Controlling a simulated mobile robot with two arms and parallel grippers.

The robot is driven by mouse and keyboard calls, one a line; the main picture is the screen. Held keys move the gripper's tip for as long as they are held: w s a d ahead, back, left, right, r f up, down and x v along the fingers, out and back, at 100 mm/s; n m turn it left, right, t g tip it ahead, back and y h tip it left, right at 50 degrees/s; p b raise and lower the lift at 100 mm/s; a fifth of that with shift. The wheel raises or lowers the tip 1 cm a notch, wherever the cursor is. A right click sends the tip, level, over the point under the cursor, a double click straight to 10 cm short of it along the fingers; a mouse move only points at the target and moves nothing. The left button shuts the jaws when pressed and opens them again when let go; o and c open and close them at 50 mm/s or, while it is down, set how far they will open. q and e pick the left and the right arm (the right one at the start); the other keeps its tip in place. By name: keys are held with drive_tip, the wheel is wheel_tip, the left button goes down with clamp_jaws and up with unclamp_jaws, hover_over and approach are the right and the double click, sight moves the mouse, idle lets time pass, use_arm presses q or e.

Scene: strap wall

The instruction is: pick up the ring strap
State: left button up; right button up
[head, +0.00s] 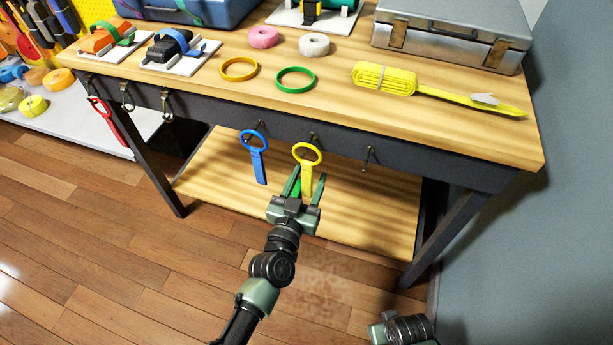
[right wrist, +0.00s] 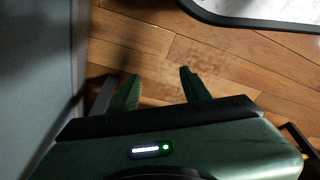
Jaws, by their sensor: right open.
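A yellow ring strap (head: 307,153) hangs from a hook on the bench's front edge, its ring at the top and its tail down. A blue ring strap (head: 257,161) hangs to its left. My left gripper (head: 306,182) is just below the yellow ring, its fingers apart, with the yellow tail seen between them; I cannot tell whether they touch it. In the right wrist view my right gripper (right wrist: 162,84) is open and empty above the wood floor. In the head view only part of my right arm shows, at the bottom right.
The bench top (head: 450,135) carries a rolled yellow strap (head: 385,79), orange (head: 239,69) and green (head: 295,80) rings, tape rolls and a metal case (head: 450,35). Empty hooks (head: 368,155) line the front edge. A lower shelf (head: 370,215) lies behind the straps. A grey wall stands right.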

use_arm(q)
drive_tip(key=shift+x, duration=0.9)
drive_tip(key=shift+f, duration=0.1)
clamp_jaws()
use_arm(e)
drive_tip(key=shift+w+r, duration=0.25)
drive_tip(key=shift+r, duration=0.25)
